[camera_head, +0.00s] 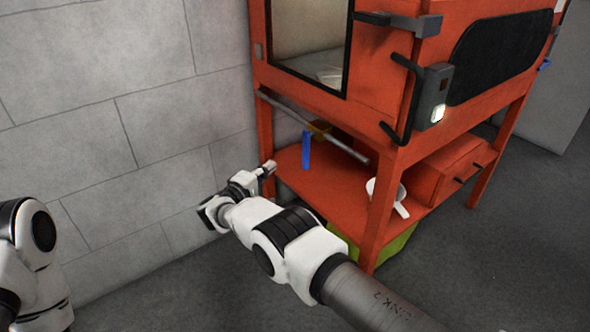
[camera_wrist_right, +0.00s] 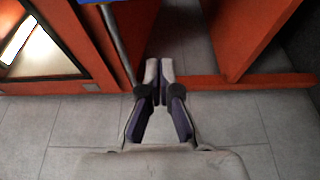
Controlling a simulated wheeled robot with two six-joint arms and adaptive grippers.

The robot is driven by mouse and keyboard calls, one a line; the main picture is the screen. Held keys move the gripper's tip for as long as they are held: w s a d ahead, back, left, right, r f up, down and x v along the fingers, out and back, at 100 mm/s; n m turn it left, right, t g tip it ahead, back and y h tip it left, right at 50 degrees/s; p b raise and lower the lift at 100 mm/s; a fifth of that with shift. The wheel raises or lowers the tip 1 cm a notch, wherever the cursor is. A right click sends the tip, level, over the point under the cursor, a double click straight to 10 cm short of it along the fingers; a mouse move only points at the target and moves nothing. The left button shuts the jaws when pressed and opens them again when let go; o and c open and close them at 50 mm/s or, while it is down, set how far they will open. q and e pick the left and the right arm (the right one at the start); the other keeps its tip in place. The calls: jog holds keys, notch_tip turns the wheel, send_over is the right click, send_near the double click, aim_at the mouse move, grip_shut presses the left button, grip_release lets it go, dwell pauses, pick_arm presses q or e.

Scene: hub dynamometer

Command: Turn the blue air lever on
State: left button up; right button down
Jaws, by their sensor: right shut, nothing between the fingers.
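The blue air lever (camera_head: 306,150) hangs down, close to upright, below a brass valve (camera_head: 319,129) on a grey pipe (camera_head: 340,147) under the red cabinet. My right gripper (camera_head: 268,168) is shut and empty, to the left of the lever and a little lower in the picture, apart from it. In the right wrist view its fingertips (camera_wrist_right: 159,68) are together, with the grey pipe (camera_wrist_right: 116,42) beside them. A blue piece (camera_wrist_right: 95,2) is cut off at the top edge there; I cannot tell for sure that it is the lever. My left gripper is out of view.
The red cabinet (camera_head: 380,115) stands on legs with a lower red shelf (camera_head: 330,180). A white scoop-like item (camera_head: 385,193) and a red drawer box (camera_head: 455,170) are at its right. A grey block wall (camera_head: 110,100) stands left. A green item (camera_head: 392,248) lies under the shelf.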

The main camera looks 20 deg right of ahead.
pick_arm(q)
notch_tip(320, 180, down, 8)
jog(key=b, duration=0.6)
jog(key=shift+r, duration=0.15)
pick_arm(e)
jog(key=w+d, duration=0.1)
jog(key=d, duration=0.7)
jog(key=shift+w+d, duration=0.2)
